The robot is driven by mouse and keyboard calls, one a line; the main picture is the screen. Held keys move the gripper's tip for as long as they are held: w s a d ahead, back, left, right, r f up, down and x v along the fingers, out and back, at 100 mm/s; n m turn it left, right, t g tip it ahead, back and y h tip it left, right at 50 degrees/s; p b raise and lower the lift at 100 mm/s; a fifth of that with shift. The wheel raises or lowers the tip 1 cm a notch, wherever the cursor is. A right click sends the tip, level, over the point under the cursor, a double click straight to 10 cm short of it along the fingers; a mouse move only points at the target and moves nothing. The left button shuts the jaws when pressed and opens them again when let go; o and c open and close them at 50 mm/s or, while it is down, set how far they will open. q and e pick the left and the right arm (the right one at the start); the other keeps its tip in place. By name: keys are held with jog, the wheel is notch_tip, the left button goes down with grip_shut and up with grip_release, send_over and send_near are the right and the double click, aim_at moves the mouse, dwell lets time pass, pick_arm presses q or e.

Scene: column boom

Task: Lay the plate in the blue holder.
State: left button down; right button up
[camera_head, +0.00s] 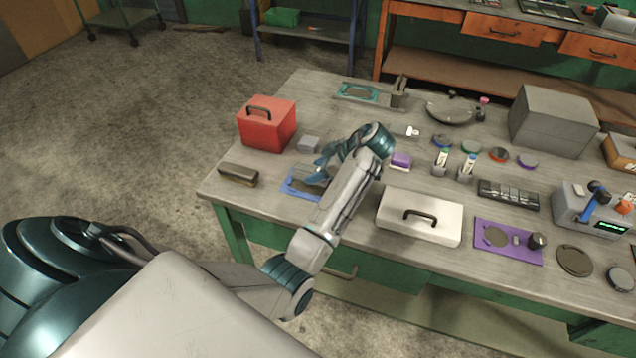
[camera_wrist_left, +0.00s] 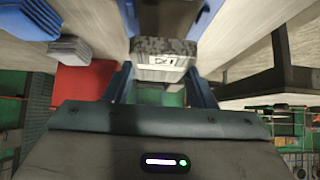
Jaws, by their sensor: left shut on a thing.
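The blue holder (camera_head: 291,190) lies flat near the front left edge of the workbench, partly hidden by my left gripper and a grey piece. My left gripper (camera_head: 322,172) is over the holder, pointing left and down. In the left wrist view my left gripper (camera_wrist_left: 163,72) is shut on a grey piece (camera_wrist_left: 162,62) with a dark rough edge and a light label, which I take for the plate. I cannot tell whether the plate touches the holder. A blue surface, likely the holder, shows beyond the plate. My right gripper is not in view.
A white case (camera_head: 420,222) and purple tray (camera_head: 508,247) lie to the right.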

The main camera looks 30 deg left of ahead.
pick_arm(q)
notch_tip(320, 180, down, 4)
jog(key=shift+r+p, duration=0.2)
jog(key=shift+p, duration=0.15)
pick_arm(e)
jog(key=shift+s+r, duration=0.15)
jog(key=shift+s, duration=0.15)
pick_arm(q)
jog(key=c, duration=1)
grip_release()
jog(key=shift+s+f, duration=0.1)
jog(key=o, duration=0.4)
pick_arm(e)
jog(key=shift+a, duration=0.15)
